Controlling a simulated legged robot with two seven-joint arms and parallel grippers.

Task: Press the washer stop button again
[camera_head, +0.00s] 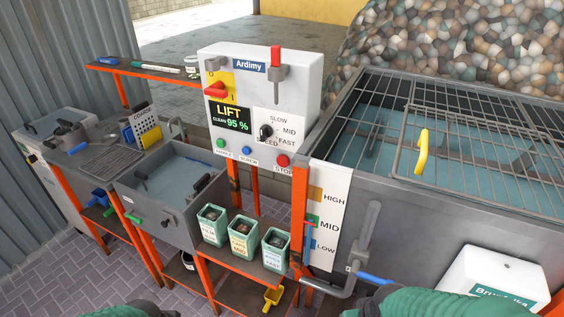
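The red stop button (283,160) sits at the lower right of the white control box (212,62), above a label reading STOP. A green button (221,143) and a blue button (246,151) are to its left on the same panel. The display (230,118) reads LIFT and CLEAN 95 %. A black speed knob (265,132) is above the buttons. Green parts of my body show at the bottom edge. Neither gripper's fingers show, and nothing touches the stop button.
A large grey tank (395,200) with a wire grid and a yellow handle (422,152) stands at right. A level gauge (322,225) is below the panel. Several green bins (243,234) stand on an orange-framed shelf. A grey basin (172,222) is at left. The space before the buttons looks clear.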

